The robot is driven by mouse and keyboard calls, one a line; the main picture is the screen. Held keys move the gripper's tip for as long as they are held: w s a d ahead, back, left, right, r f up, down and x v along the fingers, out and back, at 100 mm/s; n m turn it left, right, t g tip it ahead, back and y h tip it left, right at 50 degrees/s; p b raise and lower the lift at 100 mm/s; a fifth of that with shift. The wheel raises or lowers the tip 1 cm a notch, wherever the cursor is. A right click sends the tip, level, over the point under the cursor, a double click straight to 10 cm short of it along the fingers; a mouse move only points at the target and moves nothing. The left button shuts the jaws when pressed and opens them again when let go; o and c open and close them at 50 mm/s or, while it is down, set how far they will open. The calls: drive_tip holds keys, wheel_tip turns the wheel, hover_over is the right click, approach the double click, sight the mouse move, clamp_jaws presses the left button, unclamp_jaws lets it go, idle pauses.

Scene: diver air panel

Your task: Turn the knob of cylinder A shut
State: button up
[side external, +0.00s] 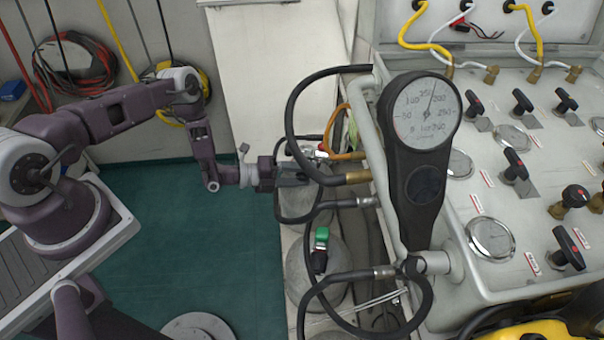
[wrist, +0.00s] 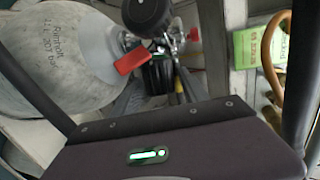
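My gripper (side external: 297,179) reaches in from the left over the top of the rear grey cylinder (side external: 296,205). No contact with the knob shows. A nearer cylinder (side external: 318,285) has a green-topped knob (side external: 322,236). I cannot read which cylinder is A.
Black hoses (side external: 300,105) loop close around my gripper from the panel (side external: 530,190), with brass fittings and an orange hose (side external: 345,155). A large gauge (side external: 424,112) stands at the panel's near edge.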

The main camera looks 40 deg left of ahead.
clamp_jaws()
drive_tip(key=g+y, duration=0.1)
drive_tip(key=y, duration=0.1)
drive_tip(key=m+g+y, duration=0.1)
drive_tip(key=g, duration=0.1)
drive_tip(key=shift+d+r+m+y, duration=0.1)
drive_tip(key=shift+d+m+y, duration=0.05)
drive_tip(key=shift+m+y, duration=0.2)
drive_tip(key=shift+m+g+y, duration=0.35)
drive_tip(key=shift+g+y, duration=0.45)
drive_tip(key=shift+y, duration=0.45)
drive_tip(key=shift+w+g+y, duration=0.1)
drive_tip(key=shift+g+y, duration=0.2)
drive_tip(key=shift+y, duration=0.5)
drive_tip(key=m+g+y, duration=0.1)
drive_tip(key=g+y, duration=0.1)
drive_tip(key=y, duration=0.2)
drive_tip(key=shift+m+g+y, duration=0.4)
drive_tip(key=shift+g+y, duration=0.2)
drive_tip(key=shift+y, duration=0.9)
